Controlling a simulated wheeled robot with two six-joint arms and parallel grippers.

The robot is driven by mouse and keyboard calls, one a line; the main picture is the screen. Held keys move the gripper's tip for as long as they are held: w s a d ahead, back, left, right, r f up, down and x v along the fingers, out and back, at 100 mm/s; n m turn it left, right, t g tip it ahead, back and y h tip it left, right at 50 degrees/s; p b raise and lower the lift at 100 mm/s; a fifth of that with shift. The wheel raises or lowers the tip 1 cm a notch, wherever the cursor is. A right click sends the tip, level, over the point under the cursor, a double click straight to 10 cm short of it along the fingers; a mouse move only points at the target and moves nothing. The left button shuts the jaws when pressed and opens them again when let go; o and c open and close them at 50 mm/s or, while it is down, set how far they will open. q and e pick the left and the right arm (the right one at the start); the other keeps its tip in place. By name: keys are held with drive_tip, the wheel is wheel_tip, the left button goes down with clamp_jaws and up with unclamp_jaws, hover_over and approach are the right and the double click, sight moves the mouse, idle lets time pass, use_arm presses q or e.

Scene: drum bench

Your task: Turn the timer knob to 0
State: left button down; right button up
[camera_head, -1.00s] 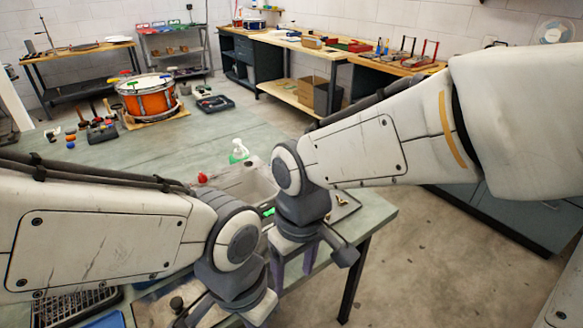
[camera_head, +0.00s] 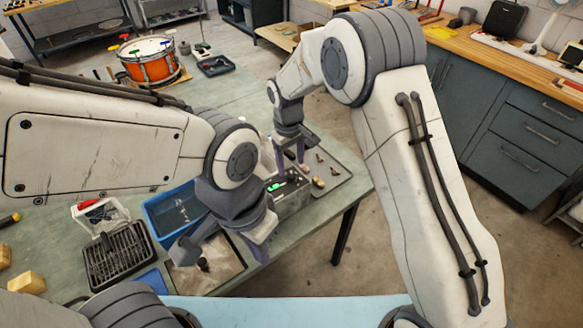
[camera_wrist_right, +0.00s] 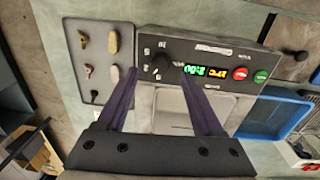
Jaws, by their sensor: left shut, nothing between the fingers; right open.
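In the head view my right gripper (camera_head: 291,157) is over the box (camera_head: 290,196), hiding the knob. My left gripper (camera_head: 258,253) is shut and empty, nearer me.
A metal basin (camera_wrist_right: 172,106) adjoins the box. A blue bin (camera_head: 163,224), a black rack (camera_head: 118,255) and an orange drum (camera_head: 150,69) are on the bench. Floor beyond the bench edge is clear.

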sight(292, 174)
drive_tip(key=shift+d+f+p, duration=0.1)
drive_tip(key=shift+f+p, duration=0.35)
drive_tip(key=shift+f, duration=1.7)
clamp_jaws()
drive_tip(key=shift+n, duration=1.5)
drive_tip(key=shift+w+r+n+b, duration=0.1)
drive_tip(key=shift+n+b, duration=0.3)
drive_tip(key=shift+n, duration=1.1)
